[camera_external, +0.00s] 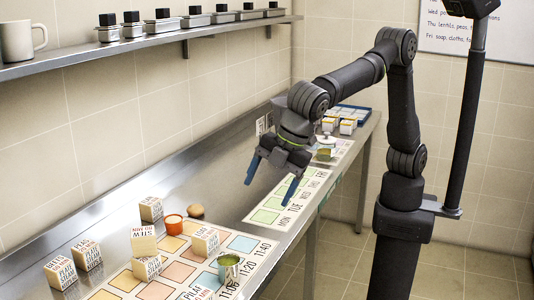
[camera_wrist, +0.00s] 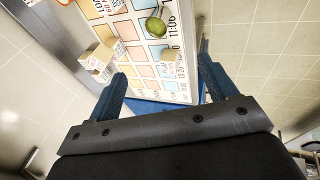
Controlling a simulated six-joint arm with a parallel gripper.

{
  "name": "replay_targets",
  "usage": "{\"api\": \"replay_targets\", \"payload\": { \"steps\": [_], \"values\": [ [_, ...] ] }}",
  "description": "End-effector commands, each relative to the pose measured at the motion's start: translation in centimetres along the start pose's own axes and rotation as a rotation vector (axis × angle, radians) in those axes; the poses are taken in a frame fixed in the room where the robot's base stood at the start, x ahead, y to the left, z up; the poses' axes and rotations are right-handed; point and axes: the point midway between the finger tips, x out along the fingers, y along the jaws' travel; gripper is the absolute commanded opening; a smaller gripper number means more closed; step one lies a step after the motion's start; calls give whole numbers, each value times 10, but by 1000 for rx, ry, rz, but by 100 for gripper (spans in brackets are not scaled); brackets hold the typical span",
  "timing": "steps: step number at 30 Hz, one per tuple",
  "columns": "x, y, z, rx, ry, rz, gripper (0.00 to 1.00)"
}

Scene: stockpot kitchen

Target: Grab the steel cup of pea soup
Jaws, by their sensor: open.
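Printed cubes (camera_external: 205,241) stand close to the cup, several more lie further left. An orange cup (camera_external: 173,224) and a brown round item (camera_external: 195,211) sit behind. A green-squared day chart (camera_external: 265,215) lies under my gripper. The steel counter (camera_external: 225,190) is bare between.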

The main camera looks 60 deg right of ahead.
Motion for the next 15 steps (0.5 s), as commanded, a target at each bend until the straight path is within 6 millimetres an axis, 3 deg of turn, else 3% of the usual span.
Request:
{"api": "replay_targets", "payload": {
  "steps": [7, 15],
  "values": [
    [11, 8, -6, -7, -30, -32, 78],
    [58, 40, -29, -72, -130, -210, 78]
  ]
}}
